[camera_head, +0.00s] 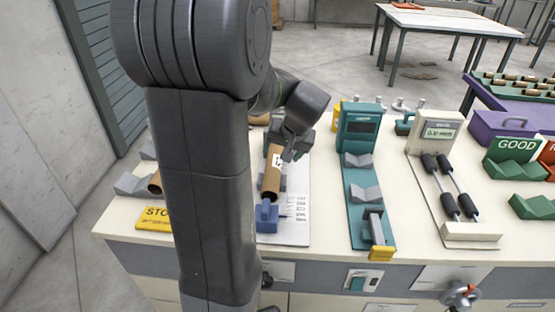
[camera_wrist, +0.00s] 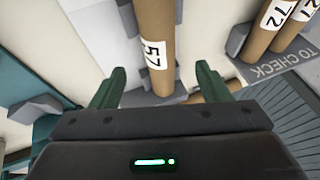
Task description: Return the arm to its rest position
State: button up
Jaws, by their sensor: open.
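My arm (camera_head: 200,180) stands large in the left middle of the head view, its wrist reaching over the bench. My gripper (camera_wrist: 158,82) is open, with its two green fingers spread. In the head view, the gripper (camera_head: 297,148) is small and partly hidden behind the wrist, close to a brown tube (camera_head: 271,175). In the wrist view, the labelled tube (camera_wrist: 155,35) shows between the fingers, with a gap on each side. It rests in a holder with a blue end block (camera_head: 267,215).
A teal device (camera_head: 360,125) with grey V-rests and a white device with black rollers (camera_head: 437,180) stand right of the arm. Green GOOD rests (camera_head: 515,165) are farther right. A yellow STOP sign (camera_head: 155,218) lies left. More tubes (camera_wrist: 265,25) lie by a TO CHECK sign.

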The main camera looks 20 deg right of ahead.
aim_at(273, 160)
jog(key=shift+v, duration=2.4)
jog(key=shift+w+f, duration=0.1)
jog(key=x, duration=1.3)
jog(key=shift+w+a+f, duration=0.1)
jog(key=shift+w+f, duration=0.05)
jog(key=shift+f, duration=0.25)
notch_tip(273, 160, up, 2)
jog(key=shift+r+p, duration=0.1)
jog(key=shift+p, duration=1.05)
jog(key=shift+r+p, duration=0.55)
jog(key=shift+f, duration=0.15)
